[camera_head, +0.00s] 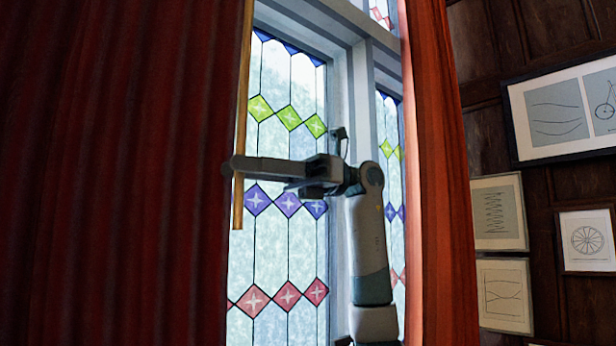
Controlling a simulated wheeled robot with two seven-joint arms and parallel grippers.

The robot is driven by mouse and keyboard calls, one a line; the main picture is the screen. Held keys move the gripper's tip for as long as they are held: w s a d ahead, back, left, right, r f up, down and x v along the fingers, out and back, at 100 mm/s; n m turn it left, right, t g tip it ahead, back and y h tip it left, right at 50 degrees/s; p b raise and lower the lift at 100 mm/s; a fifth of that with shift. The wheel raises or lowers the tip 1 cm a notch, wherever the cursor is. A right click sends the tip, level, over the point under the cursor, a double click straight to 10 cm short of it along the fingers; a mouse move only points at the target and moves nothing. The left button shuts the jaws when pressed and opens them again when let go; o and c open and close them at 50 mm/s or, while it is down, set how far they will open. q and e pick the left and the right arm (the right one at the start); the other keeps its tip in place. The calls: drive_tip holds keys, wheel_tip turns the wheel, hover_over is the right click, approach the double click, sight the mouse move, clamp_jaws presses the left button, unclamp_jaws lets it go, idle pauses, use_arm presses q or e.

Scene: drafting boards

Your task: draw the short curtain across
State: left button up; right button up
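A dark red curtain (120,180) fills the left of the view and covers the left part of the window. A thin brass rod (242,100) hangs almost upright along its right edge, its lower end free. My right gripper (236,167) reaches in from the right, and one finger crosses in front of the rod, its tip just past it. The other finger is mostly hidden, so I cannot tell whether they close on the rod. A brighter red curtain (440,180) hangs at the right side of the window. My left gripper is not in view.
The leaded window (290,240) with coloured diamonds shows between the curtains, divided by a pale frame (364,90). Framed drawings (560,112) hang on the dark panelled wall at the right. The space in front of the glass is clear except for my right arm.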

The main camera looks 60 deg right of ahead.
drive_tip(key=v, duration=1.6)
drive_tip(key=shift+s+p, duration=0.15)
drive_tip(key=shift+p, duration=0.15)
drive_tip(key=shift+d, duration=0.1)
